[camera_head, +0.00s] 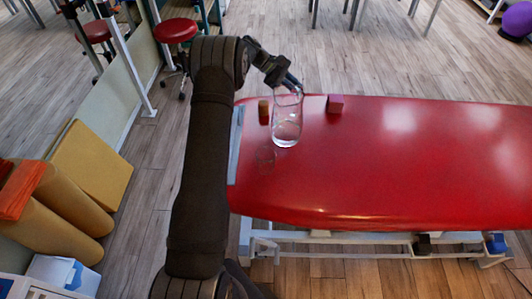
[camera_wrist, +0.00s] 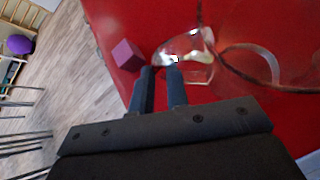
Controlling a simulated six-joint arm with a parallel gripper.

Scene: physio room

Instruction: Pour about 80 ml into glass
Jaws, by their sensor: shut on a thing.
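A tall clear glass vessel (camera_head: 287,122) is at the left end of the red treatment table, looking close to upright, with what seems to be clear liquid low inside. My gripper (camera_head: 291,84) is shut on its upper part from the far side. I cannot tell whether its base touches the table. A short, faint clear glass (camera_head: 265,158) stands apart from it, nearer and slightly left; I see no liquid in it. In the wrist view my fingertips (camera_wrist: 163,66) meet shiny clear glass, and its outline is hard to separate from the glass around it.
The red table (camera_head: 400,160) is bare to the right. A grey-blue strip (camera_head: 236,145) runs along the left edge.

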